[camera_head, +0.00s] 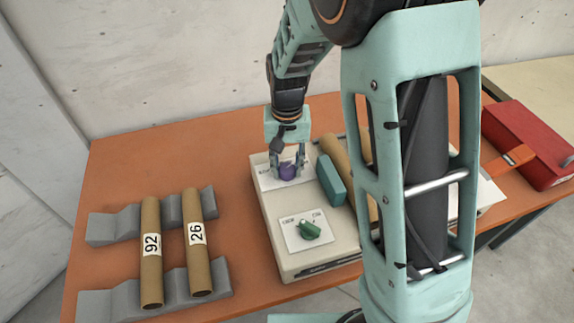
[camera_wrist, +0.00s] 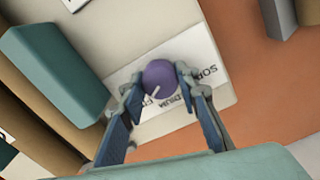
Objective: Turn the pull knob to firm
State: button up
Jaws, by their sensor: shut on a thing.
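The purple knob (camera_head: 287,173) sits on a white label plate (camera_head: 268,181) at the far end of the cream machine box (camera_head: 270,223). In the wrist view, the knob (camera_wrist: 159,76) has a white pointer line angled down-left, towards small letters that look like the start of "FIRM". Letters that look like "SO" show to the right, and a middle word lies below the knob. My gripper (camera_head: 288,165) reaches down from above. Its fingertips (camera_wrist: 157,84) are shut on the purple knob, one on each side. Parts of the label words are hidden by the fingers.
A green knob (camera_head: 309,231) is on the box's near end. A teal block (camera_head: 331,180) stands beside the purple knob. Cardboard tubes marked 92 (camera_head: 151,270) and 26 (camera_head: 193,215) lie on grey racks at left. A red box (camera_head: 530,145) is at right.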

aim_at(287, 168)
dwell(0.4)
jog(key=o, duration=1.2)
jog(key=shift+c, duration=0.2)
jog(key=shift+r, duration=0.15)
notch_tip(287, 168, up, 12)
